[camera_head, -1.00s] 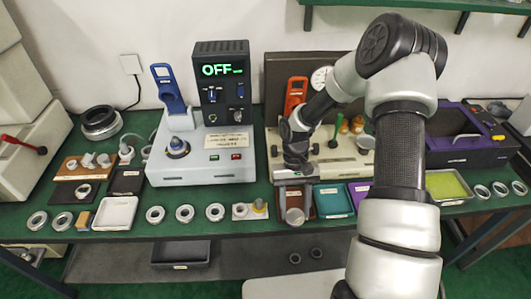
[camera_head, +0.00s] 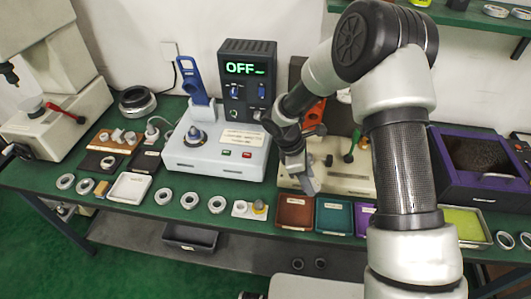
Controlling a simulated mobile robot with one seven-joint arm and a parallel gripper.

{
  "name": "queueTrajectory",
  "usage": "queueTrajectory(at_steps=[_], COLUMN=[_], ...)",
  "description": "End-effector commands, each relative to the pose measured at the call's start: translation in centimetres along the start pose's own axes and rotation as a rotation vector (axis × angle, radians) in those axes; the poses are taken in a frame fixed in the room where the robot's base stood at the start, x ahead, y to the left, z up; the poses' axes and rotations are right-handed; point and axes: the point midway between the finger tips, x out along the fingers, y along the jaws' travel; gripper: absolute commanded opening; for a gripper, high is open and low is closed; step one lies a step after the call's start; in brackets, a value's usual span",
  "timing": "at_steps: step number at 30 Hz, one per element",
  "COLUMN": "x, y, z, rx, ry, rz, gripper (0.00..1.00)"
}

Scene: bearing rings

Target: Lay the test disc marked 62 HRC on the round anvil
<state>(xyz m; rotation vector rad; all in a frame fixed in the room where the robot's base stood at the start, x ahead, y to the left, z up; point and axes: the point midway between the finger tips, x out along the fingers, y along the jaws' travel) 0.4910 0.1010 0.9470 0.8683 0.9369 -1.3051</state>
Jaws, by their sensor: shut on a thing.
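My gripper (camera_head: 297,168) points down in front of the beige fixture, right of the white control box. It is shut on a grey metal disc (camera_head: 308,187), which it holds tilted above the brown tray (camera_head: 295,213). The disc's marking cannot be read. At the far left stands a pale machine (camera_head: 55,85) with a dark pointed tip (camera_head: 9,74) and a red-handled lever. A small round piece (camera_head: 32,104) lies below that tip; I cannot tell whether it is the round anvil.
Several bearing rings (camera_head: 190,200) line the front edge of the green table. A teal tray (camera_head: 334,217) is right of the brown one. A purple-framed box (camera_head: 480,165) stands at right.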

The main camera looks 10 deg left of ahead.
Motion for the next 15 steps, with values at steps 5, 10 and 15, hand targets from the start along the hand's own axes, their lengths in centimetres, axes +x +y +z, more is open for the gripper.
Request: queueTrajectory(at_steps=[5, 10, 15], x=[-5.9, -9.9, -11.9], y=[2.4, 3.4, 3.6], z=[-4.2, -7.7, -9.6], rx=[-0.59, -0.998, -1.208], ry=[-0.003, -0.002, -0.001], rz=[0.254, 0.424, 0.51], gripper=[0.1, 0.1, 0.1])
